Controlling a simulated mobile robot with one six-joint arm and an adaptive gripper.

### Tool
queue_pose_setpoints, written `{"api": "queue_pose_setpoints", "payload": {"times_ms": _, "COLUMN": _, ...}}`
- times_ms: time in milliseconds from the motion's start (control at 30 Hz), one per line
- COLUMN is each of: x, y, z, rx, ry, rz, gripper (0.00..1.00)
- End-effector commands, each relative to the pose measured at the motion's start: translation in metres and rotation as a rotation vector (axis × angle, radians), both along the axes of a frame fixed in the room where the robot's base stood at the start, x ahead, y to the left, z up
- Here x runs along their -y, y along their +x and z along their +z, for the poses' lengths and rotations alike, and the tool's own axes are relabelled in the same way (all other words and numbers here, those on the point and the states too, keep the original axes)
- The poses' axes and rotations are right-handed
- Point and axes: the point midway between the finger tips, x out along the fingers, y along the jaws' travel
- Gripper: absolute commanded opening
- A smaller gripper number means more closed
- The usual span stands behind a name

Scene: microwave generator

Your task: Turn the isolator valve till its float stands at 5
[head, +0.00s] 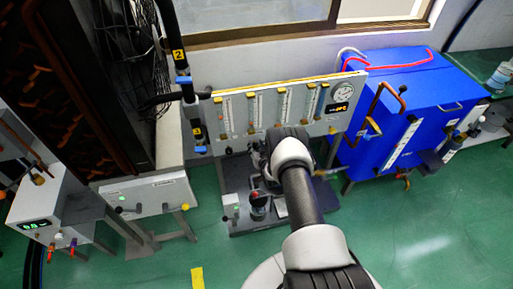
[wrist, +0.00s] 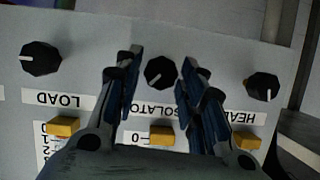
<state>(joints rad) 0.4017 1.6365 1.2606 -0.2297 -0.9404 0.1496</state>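The isolator valve is a black knob (wrist: 160,73) with a white pointer line, on a grey panel under a partly covered label that reads "SOLATO" in the wrist view. Its pointer slants to the lower left. The yellow isolator float (wrist: 161,135) stands by the 0 mark; the rest of its scale is hidden behind my gripper. My gripper (wrist: 157,68) is open, with its blue-padded fingers on either side of the knob and visible gaps to it. In the head view my arm hides the gripper and the knob in front of the flow panel (head: 270,92).
The load knob (wrist: 41,58) is left and the head knob (wrist: 262,87) right of my fingers in the wrist view. Their yellow floats (wrist: 63,127) sit low too. A blue cabinet (head: 410,95) stands right of the panel; green floor (head: 420,230) is open in front.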

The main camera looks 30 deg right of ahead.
Motion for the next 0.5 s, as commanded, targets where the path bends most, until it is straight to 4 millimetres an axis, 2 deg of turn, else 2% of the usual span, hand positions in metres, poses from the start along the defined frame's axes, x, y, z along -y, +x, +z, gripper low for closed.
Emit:
{"api": "queue_pose_setpoints", "payload": {"times_ms": 67, "x": 0.0001, "y": -0.0001, "z": 0.0001, "rx": 0.0, "ry": 0.0, "rz": 0.0, "gripper": 0.29}}
{"api": "queue_pose_setpoints", "payload": {"times_ms": 433, "x": 0.0001, "y": -0.0001, "z": 0.0, "rx": 0.0, "ry": 0.0, "rz": 0.0, "gripper": 0.04}}
{"api": "queue_pose_setpoints", "payload": {"times_ms": 500, "x": 0.0, "y": -0.0001, "z": 0.0, "rx": 0.0, "ry": 0.0, "rz": 0.0, "gripper": 0.03}}
